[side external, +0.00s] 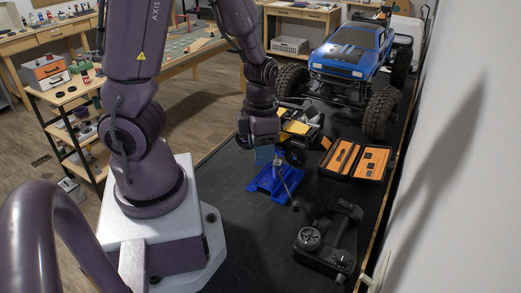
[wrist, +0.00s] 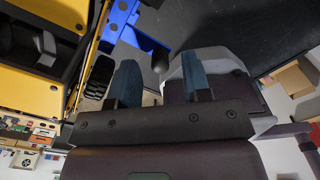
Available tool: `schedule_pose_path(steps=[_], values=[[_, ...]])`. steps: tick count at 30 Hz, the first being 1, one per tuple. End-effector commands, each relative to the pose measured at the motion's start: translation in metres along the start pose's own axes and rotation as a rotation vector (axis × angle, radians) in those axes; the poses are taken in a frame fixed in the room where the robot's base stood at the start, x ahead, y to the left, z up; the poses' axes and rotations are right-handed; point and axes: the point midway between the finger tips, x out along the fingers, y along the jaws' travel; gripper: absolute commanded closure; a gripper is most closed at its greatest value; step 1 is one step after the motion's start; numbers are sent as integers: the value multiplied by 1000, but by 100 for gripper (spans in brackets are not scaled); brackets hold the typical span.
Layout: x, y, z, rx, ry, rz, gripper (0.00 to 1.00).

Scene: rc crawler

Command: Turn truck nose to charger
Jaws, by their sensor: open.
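A small yellow truck (side external: 298,127) with black wheels stands on the dark bench top, partly hidden behind my gripper (side external: 266,153). A large blue truck (side external: 350,50) with big black tyres stands behind it. I cannot tell for sure which object is the charger. In the wrist view my gripper (wrist: 162,82) is open, its two blue-grey fingertips apart with nothing clearly held. The yellow truck's body (wrist: 45,95) and one wheel (wrist: 100,76) are just left of the fingers. A dark rounded end (wrist: 160,62) shows beyond the gap.
A blue stand (side external: 272,182) lies below my gripper. An open black case with orange lining (side external: 357,160) is to the right. A black hand controller (side external: 328,240) lies nearer the camera. A pale wall (side external: 455,170) bounds the bench at right.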

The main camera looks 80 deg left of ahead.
Motion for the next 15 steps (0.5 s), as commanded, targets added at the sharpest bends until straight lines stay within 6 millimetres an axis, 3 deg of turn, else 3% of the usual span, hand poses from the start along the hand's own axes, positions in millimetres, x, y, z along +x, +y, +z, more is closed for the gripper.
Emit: schedule_pose_path(steps=[6, 14, 15], values=[[11, 0, -1, -1, 2, 0, 56], [12, 0, -1, 0, 1, 0, 56], [12, 0, -1, 0, 1, 0, 60]])
